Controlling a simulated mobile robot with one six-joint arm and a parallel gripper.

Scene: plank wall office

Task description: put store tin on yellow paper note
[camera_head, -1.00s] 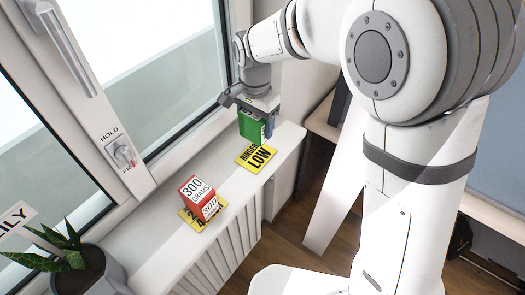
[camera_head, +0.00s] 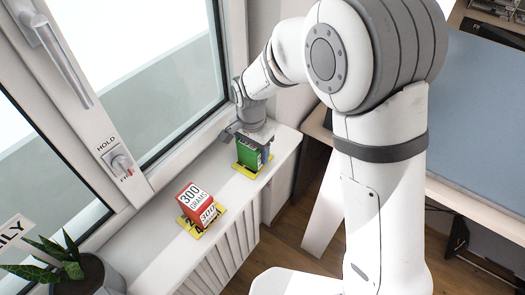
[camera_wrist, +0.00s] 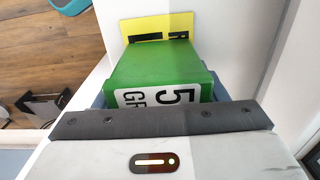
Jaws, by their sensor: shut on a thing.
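A green store tin (camera_head: 247,154) with white label panels is between the jaws of my gripper (camera_head: 254,148), which is shut on it. It also shows in the wrist view (camera_wrist: 155,72), with part of a label and a "5" showing. A yellow paper note (camera_head: 238,170) with black print lies on the white sill under the tin. The tin covers most of it, and a strip shows past the tin in the wrist view (camera_wrist: 150,27). The tin looks upright. I cannot tell whether its base touches the note.
A red "300 GRAMS" tin (camera_head: 194,196) stands on another yellow note (camera_head: 187,227), nearer on the white sill (camera_head: 160,240). A potted plant (camera_head: 75,272) is at lower left. The window frame with its handle (camera_head: 118,162) runs along the left. Bare sill lies between the tins.

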